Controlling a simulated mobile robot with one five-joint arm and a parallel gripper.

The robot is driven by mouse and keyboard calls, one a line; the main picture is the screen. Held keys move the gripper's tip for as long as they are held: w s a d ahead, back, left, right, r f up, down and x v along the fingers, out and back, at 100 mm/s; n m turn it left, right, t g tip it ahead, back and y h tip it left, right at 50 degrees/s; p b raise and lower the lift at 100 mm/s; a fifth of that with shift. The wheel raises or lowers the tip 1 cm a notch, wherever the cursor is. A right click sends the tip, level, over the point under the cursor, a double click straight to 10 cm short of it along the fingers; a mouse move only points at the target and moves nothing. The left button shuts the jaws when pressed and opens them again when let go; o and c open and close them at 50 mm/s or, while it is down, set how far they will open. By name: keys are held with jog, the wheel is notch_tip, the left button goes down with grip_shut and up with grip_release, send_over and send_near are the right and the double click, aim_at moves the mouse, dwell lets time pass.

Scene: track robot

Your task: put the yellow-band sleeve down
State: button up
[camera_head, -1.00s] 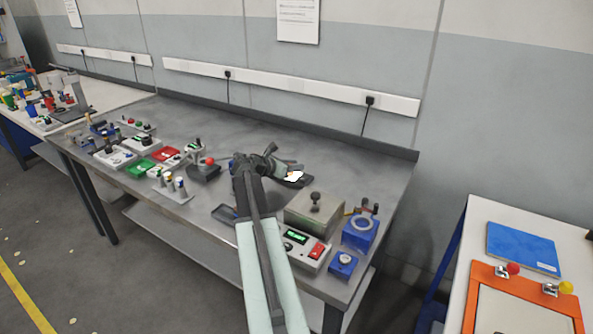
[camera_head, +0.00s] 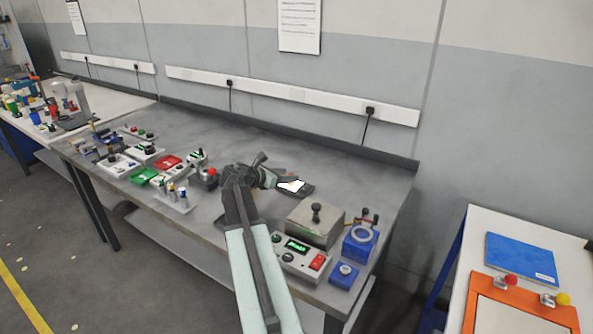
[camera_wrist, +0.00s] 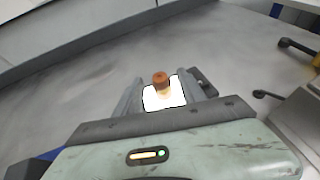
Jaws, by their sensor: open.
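In the wrist view, the sleeve (camera_wrist: 161,78) shows as a short copper-brown cylinder with a yellowish lower part, between my two fingers. It looks upright, and a bright white patch hides its foot. My gripper (camera_wrist: 163,90) is open around it, a finger on either side; contact with the fingers cannot be made out. In the head view, my gripper (camera_head: 294,186) is low over the grey bench (camera_head: 340,180), behind the metal-lidded box. The sleeve is too small there to make out its band.
The metal-lidded box (camera_head: 315,220), a control box with a red switch (camera_head: 302,259) and a blue ring fixture (camera_head: 360,240) stand at the right front. Small coloured fixtures and trays (camera_head: 168,162) crowd the left. The bench behind my gripper is clear.

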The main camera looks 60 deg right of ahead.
jog(key=p+v, duration=0.1)
jog(key=v, duration=0.5)
jog(key=shift+a+r+p, duration=0.2)
jog(key=shift+a+p, duration=0.1)
jog(key=shift+p, duration=0.1)
dwell(0.7)
